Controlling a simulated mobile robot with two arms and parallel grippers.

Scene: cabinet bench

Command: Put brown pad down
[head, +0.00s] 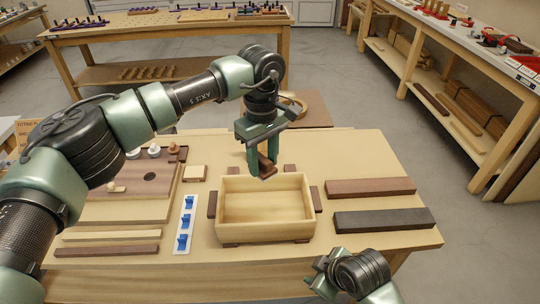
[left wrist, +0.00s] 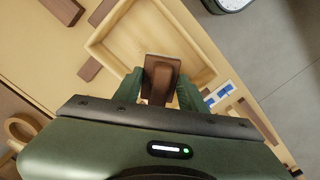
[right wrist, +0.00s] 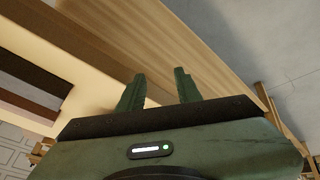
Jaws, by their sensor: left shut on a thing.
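My left gripper (head: 263,172) is shut on a small brown pad (head: 267,166), held above the back wall of an open wooden box (head: 265,233). In the left wrist view the brown pad (left wrist: 161,76) sits between the two green fingers (left wrist: 161,85), with the box (left wrist: 125,68) beyond it. More brown pads lie around the box, one at its left side (head: 212,204) and one at its right (head: 316,199). My right gripper (head: 316,270) is low at the bench's front edge. In the right wrist view its fingers (right wrist: 160,80) are apart with nothing between them.
The bench (head: 350,158) carries a brown bar (head: 370,188) and a dark bar (head: 384,220) to the right of the box. To its left are a white strip with blue clips (head: 185,225) and a wooden board (head: 140,192). Bare bench shows behind the bars.

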